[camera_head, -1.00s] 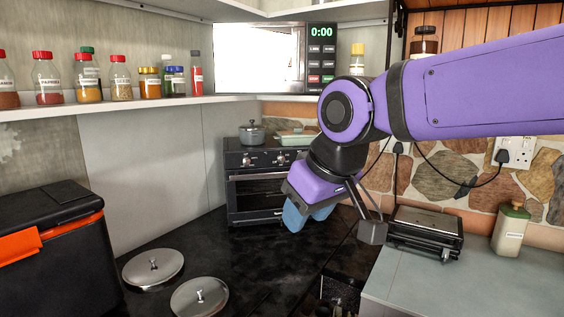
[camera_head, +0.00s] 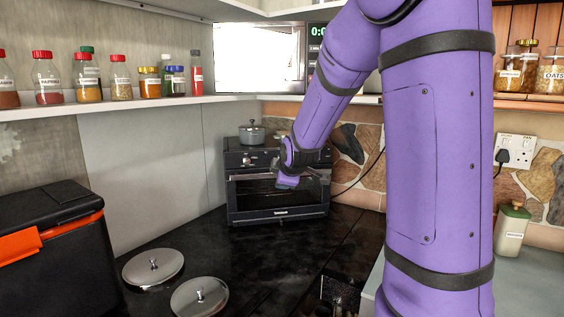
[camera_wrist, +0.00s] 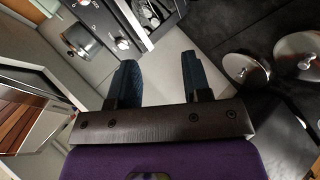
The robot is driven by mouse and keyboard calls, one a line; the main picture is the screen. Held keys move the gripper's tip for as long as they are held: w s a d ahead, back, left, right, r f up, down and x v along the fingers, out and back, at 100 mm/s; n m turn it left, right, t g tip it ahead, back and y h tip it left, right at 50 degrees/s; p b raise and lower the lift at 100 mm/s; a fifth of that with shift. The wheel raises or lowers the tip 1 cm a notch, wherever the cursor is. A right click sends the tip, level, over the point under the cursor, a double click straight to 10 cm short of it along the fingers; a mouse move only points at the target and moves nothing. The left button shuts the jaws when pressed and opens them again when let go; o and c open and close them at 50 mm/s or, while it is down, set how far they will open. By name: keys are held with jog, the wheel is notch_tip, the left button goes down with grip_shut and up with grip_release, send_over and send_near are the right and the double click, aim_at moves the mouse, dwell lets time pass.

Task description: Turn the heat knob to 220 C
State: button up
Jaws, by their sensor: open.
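The black oven (camera_head: 235,200) stands at the back of the counter, with its knob panel above the glass door. One knob (camera_head: 248,161) shows at the left of the panel; my arm covers the panel's right part. Which knob sets the heat, and its setting, I cannot read. My gripper (camera_head: 288,184) is in front of the oven door, below the panel. In the wrist view its two blue fingers (camera_wrist: 157,66) are apart with nothing between them. The oven's panel (camera_wrist: 124,22) lies beyond the fingers, towards the top left. I see no contact with a knob.
A grey pot (camera_head: 252,134) stands on the oven. Two steel lids (camera_head: 140,272) lie on the dark counter, and a black and orange box (camera_head: 50,255) is at left. The microwave (camera_head: 245,60) and spice jars are on the shelf above. The counter before the oven is clear.

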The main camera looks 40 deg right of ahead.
jog(key=w+d+f+n+t+h, duration=0.1)
jog(key=w+d+n+t, duration=0.1)
jog(key=w+d+n, duration=0.3)
jog(key=w+d+f+n+t+h, duration=0.1)
jog(key=w+d+n+t+h, duration=0.1)
jog(key=w+d+n, duration=0.4)
jog(key=w+d+f+n+t+h, duration=0.1)
jog(key=w+d+n, duration=0.4)
jog(key=w, duration=0.6)
jog(key=shift+w+d+n+t+h, duration=0.35)
jog(key=shift+n+t+h, duration=0.2)
jog(key=shift+n, duration=0.35)
jog(key=shift+c, duration=0.2)
jog(key=c, duration=0.6)
